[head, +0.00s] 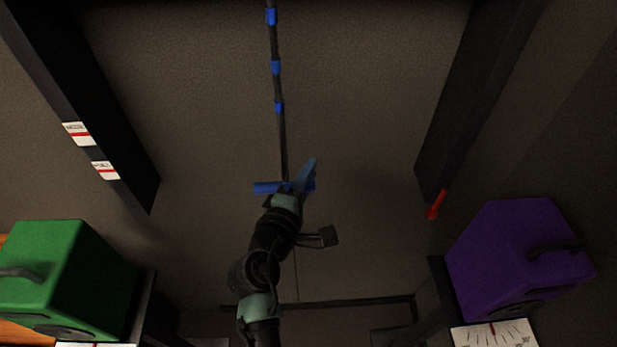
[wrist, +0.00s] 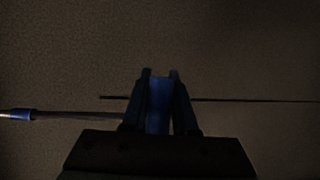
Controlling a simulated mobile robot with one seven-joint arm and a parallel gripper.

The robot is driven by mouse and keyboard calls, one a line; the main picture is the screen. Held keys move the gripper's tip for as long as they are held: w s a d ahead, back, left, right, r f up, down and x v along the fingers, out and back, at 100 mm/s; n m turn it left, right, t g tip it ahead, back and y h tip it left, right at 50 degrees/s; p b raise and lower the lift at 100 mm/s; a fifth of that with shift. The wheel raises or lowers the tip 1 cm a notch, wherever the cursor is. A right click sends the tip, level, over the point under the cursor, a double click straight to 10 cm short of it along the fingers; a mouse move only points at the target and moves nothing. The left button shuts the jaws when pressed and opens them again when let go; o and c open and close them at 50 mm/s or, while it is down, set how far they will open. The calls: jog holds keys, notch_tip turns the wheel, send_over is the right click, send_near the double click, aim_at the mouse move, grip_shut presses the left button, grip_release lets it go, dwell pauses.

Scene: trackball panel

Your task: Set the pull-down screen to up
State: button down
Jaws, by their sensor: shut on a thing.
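A dark pull rod or cord (head: 280,140) with several blue bands hangs from the top of the head view. It ends in a blue crossbar handle (head: 268,188). My gripper (head: 305,177) is at this handle, and its jaws are shut on it. In the wrist view a blue piece (wrist: 159,105) sits between my fingers, and the banded rod (wrist: 60,115) comes in from the left. My gripper and arm hide part of the handle. I cannot tell for certain which surface is the pull-down screen.
A dark post (head: 85,110) with two white-and-red labels (head: 78,133) stands left. Another dark post (head: 470,95) with a red pointer (head: 435,205) stands right. A green box (head: 75,275) and a purple box (head: 510,255) flank my arm. A dark bar (head: 350,303) lies low.

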jog(key=shift+w+r+p, duration=0.1)
jog(key=shift+r+p, duration=0.35)
jog(key=shift+r, duration=0.8)
jog(key=c, duration=0.7)
grip_release()
jog(key=b+v, duration=0.4)
jog(key=v, duration=0.9)
